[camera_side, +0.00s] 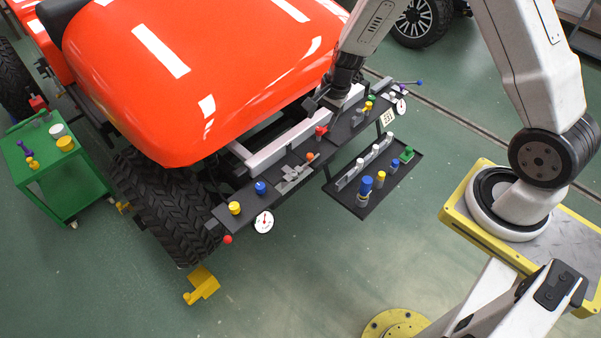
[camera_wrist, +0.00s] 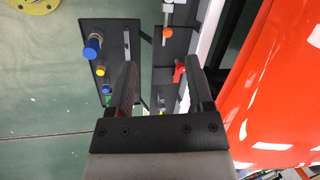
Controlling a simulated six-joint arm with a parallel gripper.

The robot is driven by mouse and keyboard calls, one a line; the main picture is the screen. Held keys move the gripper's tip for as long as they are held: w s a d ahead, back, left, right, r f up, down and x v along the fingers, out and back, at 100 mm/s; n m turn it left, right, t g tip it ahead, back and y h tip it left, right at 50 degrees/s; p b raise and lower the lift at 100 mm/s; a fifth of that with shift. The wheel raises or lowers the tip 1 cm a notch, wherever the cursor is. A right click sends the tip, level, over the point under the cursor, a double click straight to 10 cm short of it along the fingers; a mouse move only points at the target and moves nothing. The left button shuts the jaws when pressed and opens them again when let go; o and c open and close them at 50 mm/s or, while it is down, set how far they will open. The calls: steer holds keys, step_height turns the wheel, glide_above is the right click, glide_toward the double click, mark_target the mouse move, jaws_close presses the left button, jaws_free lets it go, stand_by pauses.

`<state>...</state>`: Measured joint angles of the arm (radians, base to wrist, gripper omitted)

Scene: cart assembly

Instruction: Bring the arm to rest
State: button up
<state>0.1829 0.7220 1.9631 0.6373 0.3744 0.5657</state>
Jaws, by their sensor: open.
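My gripper (camera_side: 322,101) hangs over the dark shelf (camera_side: 219,212) along the front of the orange vehicle, near a red part (camera_side: 320,131). In the wrist view my gripper (camera_wrist: 161,63) is open, its two dark fingers apart with nothing held between them. The red part (camera_wrist: 180,71) shows beside the right finger there, and I cannot tell whether they touch. My fingertips are partly hard to make out in the side view against the dark shelf.
The orange vehicle (camera_side: 195,75) stands close behind the shelf. A lower dark tray (camera_side: 375,201) holds blue, yellow and green-topped parts. Shelf parts include a blue knob (camera_side: 260,187), a yellow knob (camera_side: 234,207) and a gauge (camera_side: 263,222). A green cart (camera_side: 75,190) stands left. Front floor is mostly clear.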

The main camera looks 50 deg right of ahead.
steer(key=s+a+r+n+h, duration=0.2)
steer(key=s+a+r+n, duration=0.2)
steer(key=s+r+n, duration=0.8)
steer(key=s+n, duration=0.3)
steer(key=shift+s+t, duration=0.15)
steer(key=shift+t, duration=0.15)
